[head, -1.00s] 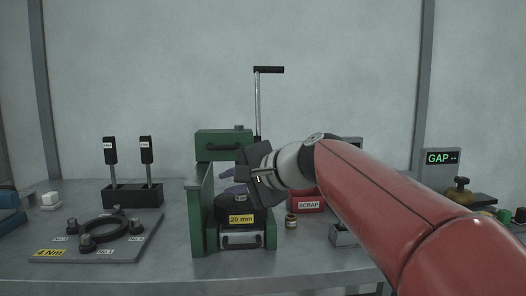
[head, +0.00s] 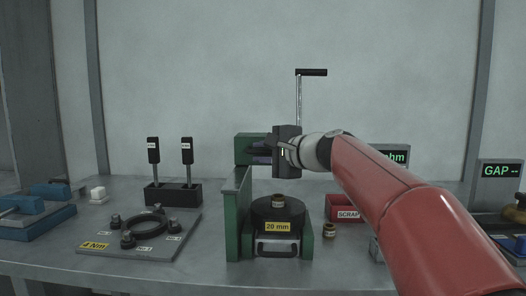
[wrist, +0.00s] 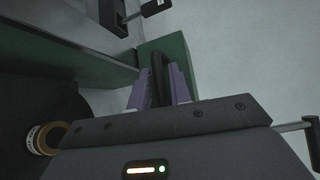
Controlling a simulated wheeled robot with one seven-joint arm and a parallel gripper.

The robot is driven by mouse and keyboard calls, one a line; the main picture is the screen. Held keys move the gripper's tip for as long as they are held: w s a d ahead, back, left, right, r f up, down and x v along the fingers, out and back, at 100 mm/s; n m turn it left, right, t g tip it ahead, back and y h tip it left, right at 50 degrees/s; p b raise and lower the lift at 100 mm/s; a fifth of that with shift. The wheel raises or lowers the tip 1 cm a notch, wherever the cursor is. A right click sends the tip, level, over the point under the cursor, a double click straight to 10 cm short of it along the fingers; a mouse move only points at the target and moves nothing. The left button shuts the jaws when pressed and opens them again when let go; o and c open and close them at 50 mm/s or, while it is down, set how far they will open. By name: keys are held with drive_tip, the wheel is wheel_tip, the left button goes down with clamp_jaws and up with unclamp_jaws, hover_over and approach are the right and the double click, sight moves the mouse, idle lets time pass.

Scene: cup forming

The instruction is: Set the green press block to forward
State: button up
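The green press block (head: 251,146) sits at the top of the green press frame (head: 238,205), partly hidden behind my gripper. In the wrist view the block (wrist: 166,60) fills the upper middle and carries a black handle (wrist: 159,75). My gripper (head: 262,154) is at the block's front. In the wrist view its purple fingers (wrist: 160,85) stand on either side of the handle, very near it. Whether they press on it cannot be told. Below the block is a round black die labelled 20 mm (head: 277,210), with a small brass-coloured ring on top.
A tall crank lever (head: 299,100) rises behind my gripper. A red SCRAP box (head: 343,210) and a brass cup (head: 329,230) stand right of the press. Two black levers (head: 171,190) and a 4 Nm plate (head: 110,241) are at left.

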clamp_jaws()
drive_tip(key=shift+s, duration=0.1)
drive_tip(key=s+b, duration=0.4)
drive_tip(key=s, duration=0.9)
drive_tip(key=shift+a, duration=0.3)
drive_tip(key=shift+f, duration=0.15)
unclamp_jaws()
drive_tip(key=shift+s, duration=0.25)
drive_tip(key=shift+d, duration=0.15)
